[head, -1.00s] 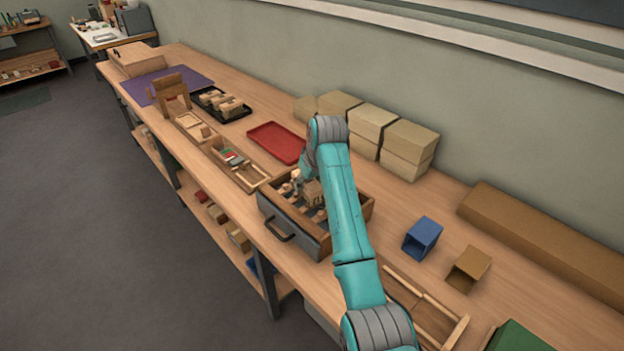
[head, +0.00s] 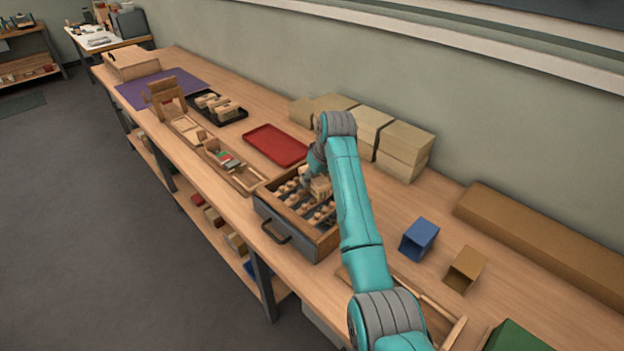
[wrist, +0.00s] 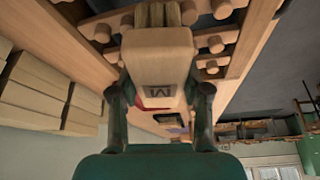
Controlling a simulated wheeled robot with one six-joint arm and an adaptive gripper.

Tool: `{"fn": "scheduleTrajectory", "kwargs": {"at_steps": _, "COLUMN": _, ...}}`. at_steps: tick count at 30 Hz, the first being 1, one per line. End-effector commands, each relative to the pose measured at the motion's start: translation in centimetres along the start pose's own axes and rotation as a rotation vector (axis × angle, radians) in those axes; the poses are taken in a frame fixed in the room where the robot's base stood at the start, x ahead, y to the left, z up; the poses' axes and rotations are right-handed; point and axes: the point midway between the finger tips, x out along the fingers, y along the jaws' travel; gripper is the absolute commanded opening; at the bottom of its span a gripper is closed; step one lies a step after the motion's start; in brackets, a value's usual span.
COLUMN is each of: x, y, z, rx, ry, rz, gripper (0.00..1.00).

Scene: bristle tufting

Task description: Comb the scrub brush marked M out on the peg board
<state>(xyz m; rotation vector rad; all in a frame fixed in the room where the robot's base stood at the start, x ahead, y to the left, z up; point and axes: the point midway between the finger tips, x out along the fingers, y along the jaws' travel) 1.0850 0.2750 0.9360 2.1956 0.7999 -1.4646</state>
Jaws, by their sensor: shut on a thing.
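The scrub brush marked M (wrist: 158,72) is a pale wooden block in my gripper (wrist: 160,105). In the wrist view the two fingers are shut on its sides and the letter M faces the camera. Its tan bristles (wrist: 158,14) point toward the peg board (wrist: 92,30), between round wooden pegs; whether they touch the pegs I cannot tell. In the head view the peg board (head: 303,199) sits in a grey-fronted drawer-like box (head: 281,217) with a handle, and the brush (head: 319,187) is over its far right part, partly hidden by my arm.
A red tray (head: 277,145) lies just beyond the box. A black tray (head: 226,117) with several brushes is farther left. Stacked tan boxes (head: 402,148) stand by the wall. A blue bin (head: 420,238) and a tan bin (head: 465,269) stand to the right.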

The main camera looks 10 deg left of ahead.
Motion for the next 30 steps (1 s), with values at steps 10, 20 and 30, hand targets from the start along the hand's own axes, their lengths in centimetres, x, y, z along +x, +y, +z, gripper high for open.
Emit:
{"fn": "scheduleTrajectory", "kwargs": {"at_steps": 10, "x": 0.2, "y": 2.5, "z": -0.4, "rx": 0.002, "ry": -0.004, "rz": 0.000, "gripper": 0.19}}
{"fn": "scheduleTrajectory", "kwargs": {"at_steps": 20, "x": 0.1, "y": 3.6, "z": -0.7, "rx": 0.001, "ry": -0.002, "rz": 0.000, "gripper": 0.19}}
{"fn": "scheduleTrajectory", "kwargs": {"at_steps": 30, "x": -1.5, "y": 3.5, "z": -1.4, "rx": 0.000, "ry": 0.000, "rz": 0.000, "gripper": 0.19}}
